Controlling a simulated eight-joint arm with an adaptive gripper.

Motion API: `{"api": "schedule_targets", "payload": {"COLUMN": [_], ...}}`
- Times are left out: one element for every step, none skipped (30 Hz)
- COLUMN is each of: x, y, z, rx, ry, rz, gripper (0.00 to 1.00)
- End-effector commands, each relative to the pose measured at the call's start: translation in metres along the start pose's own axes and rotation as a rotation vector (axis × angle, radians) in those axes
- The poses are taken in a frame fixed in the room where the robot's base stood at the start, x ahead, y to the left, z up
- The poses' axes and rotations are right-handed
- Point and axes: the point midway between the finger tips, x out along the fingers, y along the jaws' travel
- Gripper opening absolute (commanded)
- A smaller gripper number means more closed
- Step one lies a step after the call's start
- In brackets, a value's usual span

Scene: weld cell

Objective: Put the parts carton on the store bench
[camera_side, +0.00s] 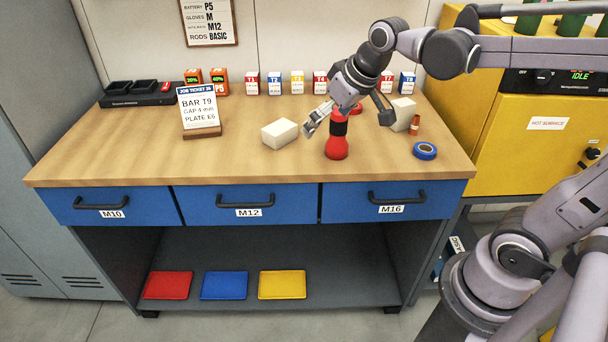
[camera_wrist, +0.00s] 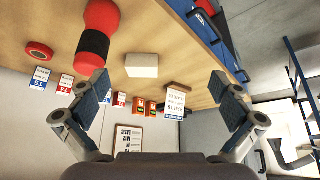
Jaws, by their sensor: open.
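A plain white carton (camera_side: 280,133) lies on the wooden bench top, left of my gripper (camera_side: 348,117). It also shows in the wrist view (camera_wrist: 142,65), beyond and between my fingers. A second pale block (camera_side: 403,113) stands on the bench right of my gripper; I cannot tell which is the parts carton. My gripper is open and empty above the bench, its fingers spread wide in the wrist view (camera_wrist: 162,98). The wooden-topped bench (camera_side: 240,165) has blue drawers; no label names it as the store bench.
A red and black bottle-shaped thing (camera_side: 337,140) stands close below my gripper. Blue tape (camera_side: 425,151) lies to the right, and a job ticket (camera_side: 199,110) stands to the left. Several labelled boxes line the back. The front left of the bench top is clear.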

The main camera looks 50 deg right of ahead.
Motion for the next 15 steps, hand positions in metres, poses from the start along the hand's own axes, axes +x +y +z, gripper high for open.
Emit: {"api": "schedule_targets", "payload": {"x": [-0.004, -0.006, -0.007, -0.008, -0.008, -0.009, -0.008, -0.008, -0.007, -0.006, -0.005, -0.005, -0.004, -0.004, -0.003], "y": [-0.004, -0.006, -0.009, -0.01, -0.012, -0.013, -0.015, -0.016, -0.017, -0.018, -0.018, -0.019, -0.019, -0.019, -0.02], "z": [0.018, 0.027, 0.039, 0.048, 0.057, 0.067, 0.075, 0.082, 0.09, 0.096, 0.101, 0.106, 0.109, 0.112, 0.114], "rx": [-0.001, -0.001, -0.001, -0.001, -0.001, 0.0, 0.0, 0.0, 0.0, 0.0, 0.0, 0.001, 0.001, 0.001, 0.002], "ry": [0.012, 0.021, 0.03, 0.038, 0.046, 0.055, 0.061, 0.067, 0.074, 0.08, 0.084, 0.088, 0.091, 0.093, 0.096], "rz": [-0.002, -0.002, -0.003, -0.003, -0.003, -0.004, -0.005, -0.005, -0.006, -0.006, -0.006, -0.007, -0.007, -0.008, -0.008], "gripper": [1.0, 1.0, 1.0, 1.0, 1.0, 1.0, 1.0, 1.0, 1.0, 1.0, 1.0, 1.0, 1.0, 0.97, 0.86]}}
